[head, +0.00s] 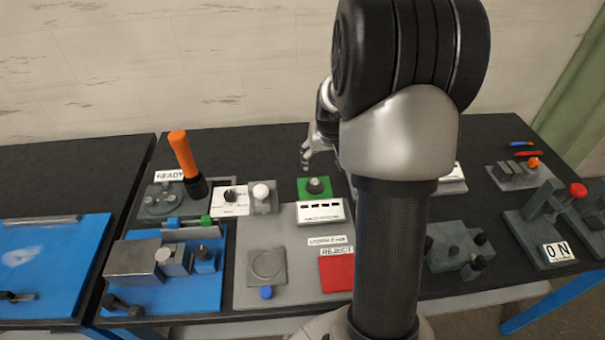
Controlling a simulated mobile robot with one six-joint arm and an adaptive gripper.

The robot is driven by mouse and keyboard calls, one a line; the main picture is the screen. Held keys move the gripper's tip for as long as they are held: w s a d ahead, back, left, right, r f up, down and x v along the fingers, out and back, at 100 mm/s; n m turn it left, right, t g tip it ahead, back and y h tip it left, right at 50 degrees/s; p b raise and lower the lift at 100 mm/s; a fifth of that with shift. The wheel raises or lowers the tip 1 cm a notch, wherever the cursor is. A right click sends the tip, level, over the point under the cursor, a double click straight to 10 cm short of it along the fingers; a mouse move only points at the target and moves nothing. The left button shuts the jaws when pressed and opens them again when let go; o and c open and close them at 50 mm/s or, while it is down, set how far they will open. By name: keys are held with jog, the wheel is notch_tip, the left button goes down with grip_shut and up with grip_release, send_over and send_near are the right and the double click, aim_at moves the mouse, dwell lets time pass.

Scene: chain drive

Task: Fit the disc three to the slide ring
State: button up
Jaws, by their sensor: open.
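My gripper (307,160) is at the back of the table, partly behind my own arm. It is open, with its fingers above and just behind a dark round knobbed piece (314,186) on a green pad (304,195). I see no object between the fingers. A grey square plate with a thin round ring (266,266) lies on the grey panel nearer the front, with a blue knob (266,292) at its front edge; it may be the slide ring. No number three is readable, so I cannot tell which piece is disc three.
An upright orange handle (183,153) stands left of my gripper by the READY fixture (163,201). A white-knobbed block (263,196) and a white labelled box (319,213) are close by. A red REJECT pad (337,273) lies right of the ring plate. My arm hides the table's middle right.

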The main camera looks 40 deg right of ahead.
jog(key=b, duration=0.3)
send_over(315, 182)
jog(key=s, duration=0.2)
jog(key=f, duration=1)
jog(key=shift+w+a, duration=0.2)
jog(key=shift+a, duration=0.05)
jog(key=f, duration=0.1)
jog(key=f+b, duration=0.1)
jog(key=f, duration=0.1)
jog(key=f+b, duration=0.1)
jog(key=shift+w+f, duration=0.25)
jog(key=shift+w, duration=0.15)
jog(key=shift+w+d+f, duration=0.1)
jog(key=shift+w+f, duration=0.15)
jog(key=shift+f, duration=0.2)
jog(key=shift+r, duration=0.1)
jog(key=c, duration=1.1)
jog(key=shift+c, duration=0.5)
jog(key=shift+r, duration=0.15)
